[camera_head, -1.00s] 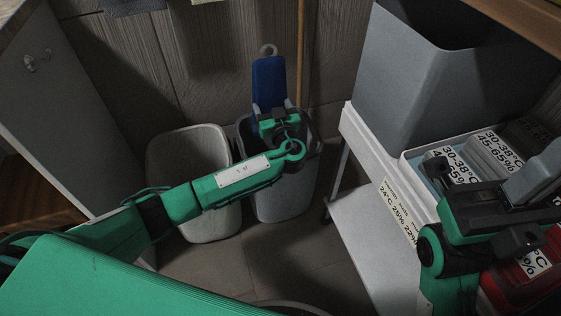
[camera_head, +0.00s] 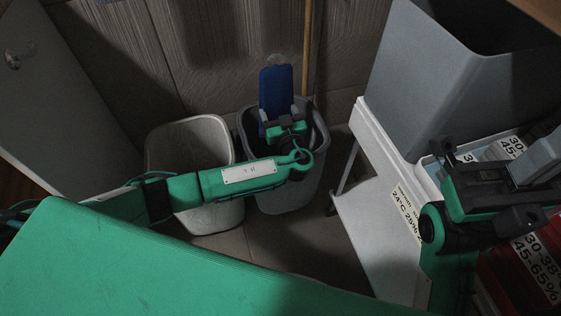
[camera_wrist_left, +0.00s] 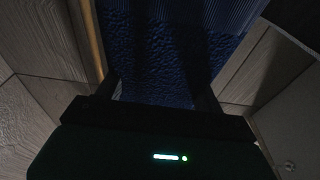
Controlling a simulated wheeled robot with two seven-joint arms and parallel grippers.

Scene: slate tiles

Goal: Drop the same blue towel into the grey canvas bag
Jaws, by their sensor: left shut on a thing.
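The blue towel (camera_head: 275,91) hangs upright in my left gripper (camera_head: 284,122). My left gripper is shut on the towel, whose textured face fills the upper middle of the left wrist view (camera_wrist_left: 165,50). Gripper and towel are over the grey open-topped container (camera_head: 287,193), which looks like the grey bag; its material is hard to tell. My arm and gripper hide much of its opening and inside. My right gripper (camera_head: 492,178) is at the right, over the boxes on the white table; whether its jaws are open or shut is unclear.
A paler open container (camera_head: 190,146) stands directly left of the grey one. A large grey bin (camera_head: 425,90) stands on the white table (camera_head: 375,220) at right, near labelled boxes (camera_head: 535,262). A wooden pole (camera_head: 307,50) leans on the wall behind.

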